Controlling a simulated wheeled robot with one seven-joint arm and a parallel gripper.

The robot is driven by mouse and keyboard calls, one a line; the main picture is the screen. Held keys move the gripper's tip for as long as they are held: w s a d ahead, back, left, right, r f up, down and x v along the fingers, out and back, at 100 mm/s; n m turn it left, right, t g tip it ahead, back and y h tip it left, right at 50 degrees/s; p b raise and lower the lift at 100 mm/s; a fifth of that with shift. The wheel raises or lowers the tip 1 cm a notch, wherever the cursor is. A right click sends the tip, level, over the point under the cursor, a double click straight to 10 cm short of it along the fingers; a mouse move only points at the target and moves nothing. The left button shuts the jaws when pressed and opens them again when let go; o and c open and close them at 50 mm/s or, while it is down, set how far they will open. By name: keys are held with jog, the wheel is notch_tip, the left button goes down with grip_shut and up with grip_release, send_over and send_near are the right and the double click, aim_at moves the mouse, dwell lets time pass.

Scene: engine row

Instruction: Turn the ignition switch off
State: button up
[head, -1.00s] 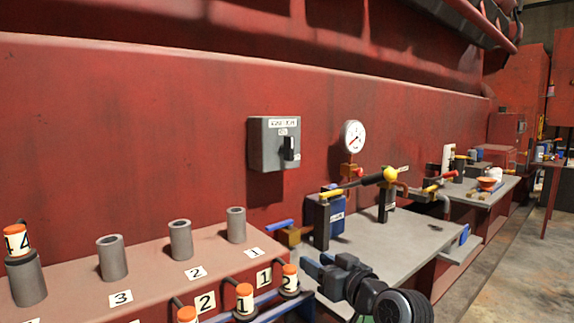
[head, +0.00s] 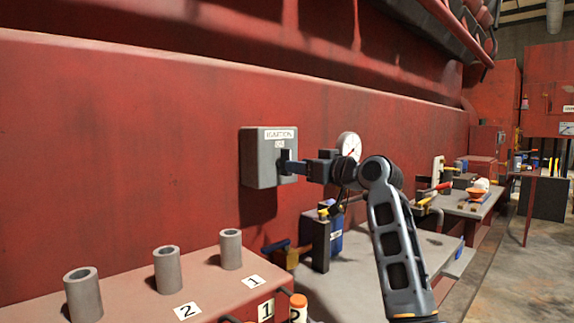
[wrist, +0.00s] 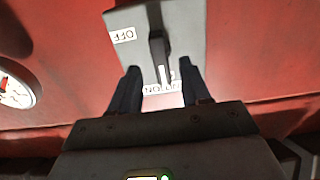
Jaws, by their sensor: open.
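The ignition switch is a grey box (head: 258,165) on the red wall, with an IGNITION label near its top. The wrist view shows the box (wrist: 188,25) upside down, with an OFF label (wrist: 122,36) at one side. Its black handle (wrist: 157,50) carries a white mark pointing towards the IGNITION label end. My gripper (wrist: 163,76) is open, its two dark fingers on either side of the handle's marked end. I cannot tell whether they touch it. In the head view my gripper (head: 290,166) is at the box's front, and the fingers partly hide the handle.
A round white gauge (head: 349,144) is on the wall just right of the switch, behind my arm. Below, a red ledge holds grey tubes (head: 167,270) with number labels. A grey bench (head: 350,272) with a blue block and tools stands at lower right. The wall left of the switch is clear.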

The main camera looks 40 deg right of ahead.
jog(key=shift+w+a, duration=0.1)
jog(key=shift+w, duration=2.5)
jog(key=shift+c, duration=0.5)
grip_shut()
